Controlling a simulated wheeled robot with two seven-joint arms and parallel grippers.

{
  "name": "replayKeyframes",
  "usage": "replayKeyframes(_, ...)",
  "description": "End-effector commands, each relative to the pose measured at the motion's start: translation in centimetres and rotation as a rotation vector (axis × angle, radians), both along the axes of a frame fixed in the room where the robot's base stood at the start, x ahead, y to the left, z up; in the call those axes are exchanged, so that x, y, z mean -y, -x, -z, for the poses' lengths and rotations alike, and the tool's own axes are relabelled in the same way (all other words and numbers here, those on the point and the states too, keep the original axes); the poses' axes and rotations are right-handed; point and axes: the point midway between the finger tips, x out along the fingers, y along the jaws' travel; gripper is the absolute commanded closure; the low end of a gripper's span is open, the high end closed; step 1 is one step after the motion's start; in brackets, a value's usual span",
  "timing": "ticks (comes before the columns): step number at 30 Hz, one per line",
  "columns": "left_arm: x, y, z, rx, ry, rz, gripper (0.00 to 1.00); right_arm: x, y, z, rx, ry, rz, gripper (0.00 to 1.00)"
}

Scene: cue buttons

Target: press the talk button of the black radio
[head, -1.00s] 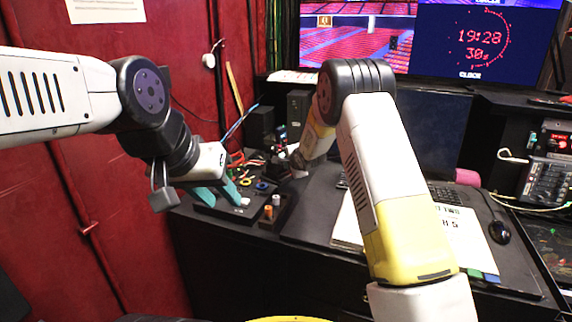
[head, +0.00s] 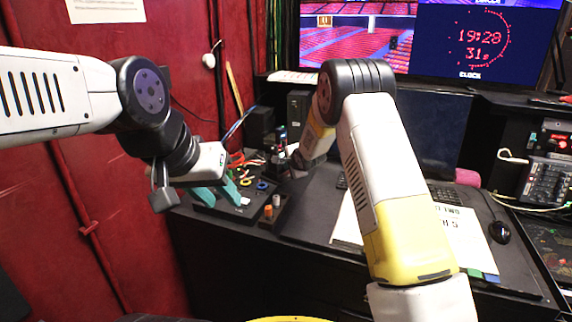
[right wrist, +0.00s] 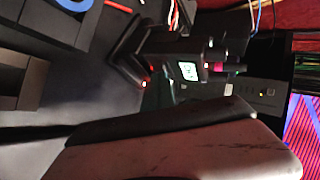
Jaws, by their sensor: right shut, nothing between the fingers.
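The black radio (head: 281,138) stands upright at the back of the desk's left part, beside my right gripper. In the right wrist view the radio (right wrist: 190,62) lies sideways with a lit green display and small red lights. Its talk button cannot be made out. My right gripper (head: 296,163) is shut and empty, close to the radio; I cannot tell whether it touches.
A black panel (head: 225,208) with coloured rings lies at the desk's left end, with an orange and a grey cylinder (head: 268,210) beside it. Red cables lie behind. A red wall bounds the left.

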Motion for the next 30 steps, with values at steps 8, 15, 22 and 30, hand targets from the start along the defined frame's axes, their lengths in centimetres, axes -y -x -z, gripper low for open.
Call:
replayKeyframes(8, 0.0, 0.0, 0.0, 0.000, 0.000, 0.000, 0.64, 0.2, 0.2, 0.0, 0.000, -0.002, 0.000, 1.00)
replayKeyframes(15, 0.0, 0.0, 0.0, 0.000, 0.000, 0.000, 0.64, 1.2, 0.8, -0.1, 0.000, -0.002, 0.001, 1.00)
replayKeyframes(22, 0.0, 0.0, 0.0, 0.000, 0.000, 0.000, 0.64, 1.2, 0.9, 0.0, 0.001, 0.000, 0.000, 1.00)
replayKeyframes(30, 0.0, 0.0, 0.0, 0.000, 0.000, 0.000, 0.64, 2.4, 1.6, 0.0, -0.001, -0.002, 0.003, 1.00)
